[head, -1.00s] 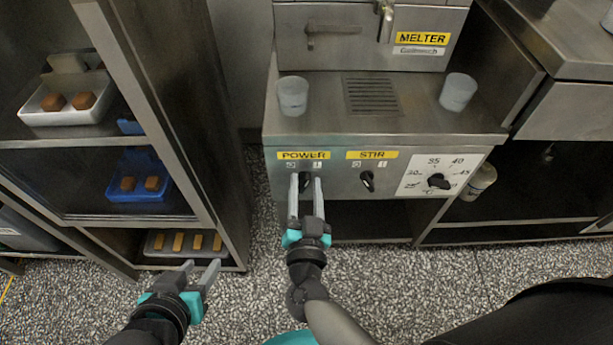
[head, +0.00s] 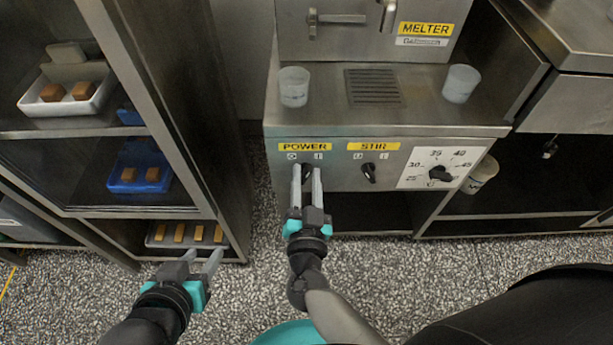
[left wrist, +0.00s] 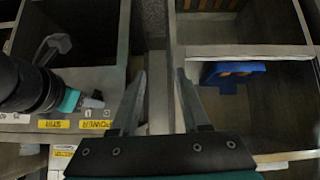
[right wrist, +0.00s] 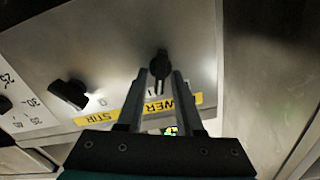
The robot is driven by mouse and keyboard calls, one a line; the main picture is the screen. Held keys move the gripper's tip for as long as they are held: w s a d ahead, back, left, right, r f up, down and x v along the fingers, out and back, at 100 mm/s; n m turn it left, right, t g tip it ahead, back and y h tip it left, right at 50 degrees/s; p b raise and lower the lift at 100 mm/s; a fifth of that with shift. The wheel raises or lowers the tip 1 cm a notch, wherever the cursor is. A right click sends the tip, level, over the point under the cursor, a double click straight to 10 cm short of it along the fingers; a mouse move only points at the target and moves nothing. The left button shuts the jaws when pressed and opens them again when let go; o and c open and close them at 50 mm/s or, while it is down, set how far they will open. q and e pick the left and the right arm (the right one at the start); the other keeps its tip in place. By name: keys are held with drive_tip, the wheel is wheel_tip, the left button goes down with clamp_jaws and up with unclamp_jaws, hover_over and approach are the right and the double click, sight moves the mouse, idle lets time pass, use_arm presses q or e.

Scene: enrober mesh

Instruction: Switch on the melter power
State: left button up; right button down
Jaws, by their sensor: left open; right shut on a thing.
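The melter (head: 300,125) has a front panel with a yellow POWER label (head: 305,147) and marks 0 and I under it. The dark power knob (head: 308,173) sits below these marks. It also shows in the right wrist view (right wrist: 160,62), between the fingertips. My right gripper (head: 307,169) is shut on this knob, and its fingers partly cover it in the head view. I cannot tell exactly which mark the knob points at. My left gripper (head: 205,253) is open and empty, low at the left in front of the shelf rack.
The stir knob (head: 368,173) and temperature dial (head: 440,174) sit right of the power knob. Two cups (head: 293,87) (head: 461,83) stand on the melter top. The rack (head: 150,110) at left holds a white tray (head: 35,105), a blue tray (head: 125,187) and a low tray (head: 160,243).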

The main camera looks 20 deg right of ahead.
use_arm(q)
drive_tip(key=shift+s+a, duration=0.1)
use_arm(e)
drive_tip(key=shift+m+p, duration=0.35)
drive_tip(key=shift+m, duration=0.05)
use_arm(q)
drive_tip(key=shift+s+a+r+g+y+p, duration=0.1)
drive_tip(key=shift+s+a+g+y+p, duration=0.2)
drive_tip(key=shift+s+a+g, duration=0.45)
drive_tip(key=shift+s+a+r+g+y+p, duration=0.1)
drive_tip(key=shift+s+a+g+y, duration=0.4)
drive_tip(key=shift+a, duration=0.3)
use_arm(e)
drive_tip(key=shift+m, duration=0.7)
drive_tip(key=c, duration=0.9)
unclamp_jaws()
use_arm(q)
drive_tip(key=shift+w, duration=0.1)
